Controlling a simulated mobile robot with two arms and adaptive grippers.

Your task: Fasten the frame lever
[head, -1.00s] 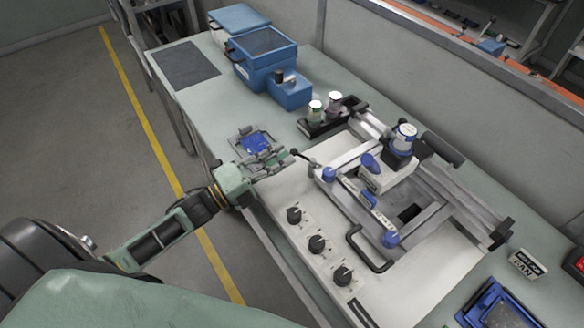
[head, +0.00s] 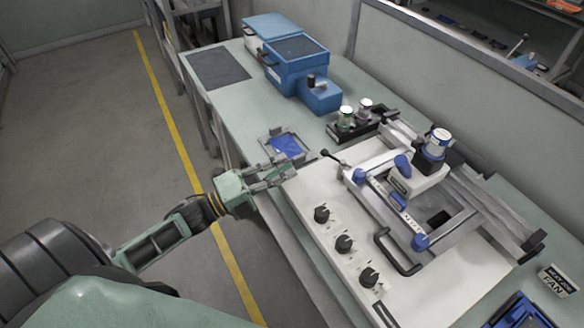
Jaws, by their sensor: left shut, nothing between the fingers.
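The frame lever is a thin rod with a black ball knob (head: 326,153) at the left corner of the metal frame (head: 372,205). It points out to the left over the edge of the white machine base (head: 305,190). My left gripper (head: 285,168) is shut and empty. It appears left of the knob, with a visible gap between them. It hides part of the table edge. The frame carries blue clamps (head: 421,242) and lies over the machine's middle. My right gripper is not in view.
A small metal fixture with a blue plate (head: 285,146) lies just behind my left gripper. Blue boxes (head: 295,62) stand farther back. A black rack with jars (head: 346,118) is behind the frame. Black dials (head: 344,244) and a handle (head: 400,255) line the machine's front.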

